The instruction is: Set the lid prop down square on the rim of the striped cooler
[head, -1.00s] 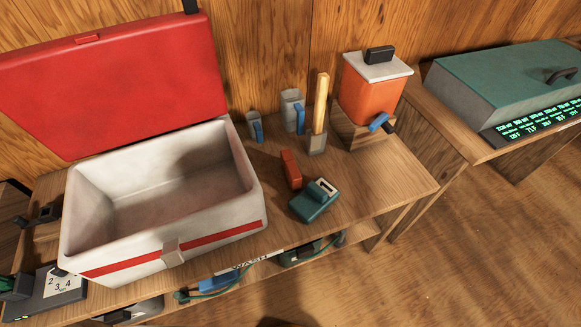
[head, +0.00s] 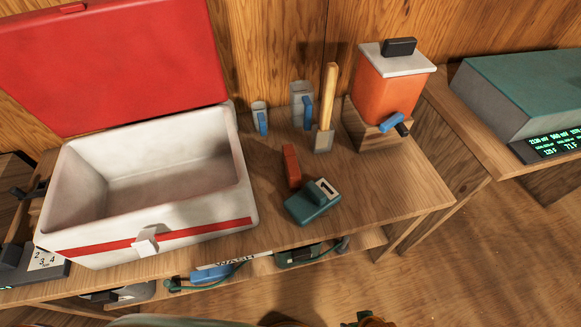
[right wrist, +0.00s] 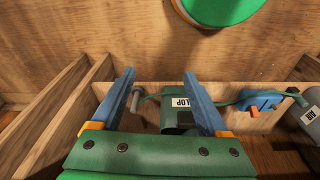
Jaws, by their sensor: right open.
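The striped cooler (head: 100,241) is a white box with a red band, at the left of the bench in the head view. Its red lid (head: 110,65) stands open behind it, and its inside looks empty. I cannot tell for certain which piece is the lid prop. A pale wooden stick with a grey foot (head: 329,100) stands upright right of the cooler, and a small red block (head: 291,166) lies nearer. My right gripper (right wrist: 158,75) is open and empty in the right wrist view, facing the bench's lower shelf. My left gripper is not in view.
A teal device (head: 312,205) lies right of the cooler. Two grey cups with blue handles (head: 301,105) (head: 260,117) stand behind. An orange dispenser (head: 388,85) stands at the back right. In the right wrist view, a green labelled device (right wrist: 190,115) sits beyond my fingers.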

